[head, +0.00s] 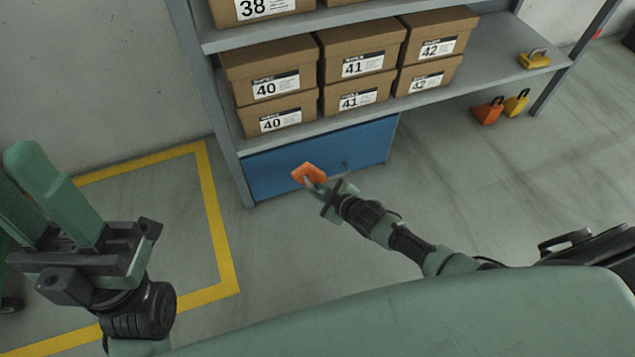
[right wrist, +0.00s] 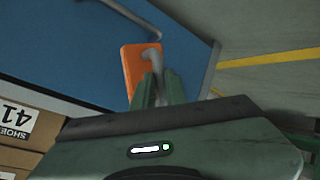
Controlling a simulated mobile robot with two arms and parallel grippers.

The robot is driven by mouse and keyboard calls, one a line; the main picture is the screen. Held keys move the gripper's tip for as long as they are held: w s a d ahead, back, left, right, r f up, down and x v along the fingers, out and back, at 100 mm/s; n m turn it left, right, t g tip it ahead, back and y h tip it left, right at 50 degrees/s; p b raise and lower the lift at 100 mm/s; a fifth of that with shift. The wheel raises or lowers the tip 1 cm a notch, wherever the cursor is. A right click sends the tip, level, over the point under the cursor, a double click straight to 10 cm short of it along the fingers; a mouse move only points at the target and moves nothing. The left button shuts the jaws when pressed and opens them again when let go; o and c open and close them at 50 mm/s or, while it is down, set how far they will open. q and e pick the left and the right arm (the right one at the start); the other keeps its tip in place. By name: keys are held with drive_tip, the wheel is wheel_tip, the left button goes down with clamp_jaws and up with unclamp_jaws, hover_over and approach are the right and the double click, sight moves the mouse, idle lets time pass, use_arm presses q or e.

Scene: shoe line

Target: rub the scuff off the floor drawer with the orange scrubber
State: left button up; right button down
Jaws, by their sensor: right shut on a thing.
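The orange scrubber (head: 308,173) is held by its handle in my right gripper (head: 318,186), in front of the blue floor drawer (head: 280,172) under the lowest shelf. In the right wrist view, the scrubber (right wrist: 131,68) lies over the blue drawer face (right wrist: 60,45), its grey handle between the closed fingers (right wrist: 157,80). I cannot tell whether its pad touches the face. No scuff can be made out; the scrubber and gripper cover part of the face. My left gripper (head: 50,195) is at the left, empty, its fingers apart.
Brown shoe boxes (head: 355,65) stand on the grey shelf (head: 490,62) above the drawer. A yellow scrubber-like tool (head: 534,59) sits on the shelf. Yellow tape (head: 214,215) marks open floor at left.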

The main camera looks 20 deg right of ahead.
drive_tip(key=s+p, duration=0.1)
drive_tip(key=s, duration=0.2)
drive_tip(key=shift+p, duration=0.35)
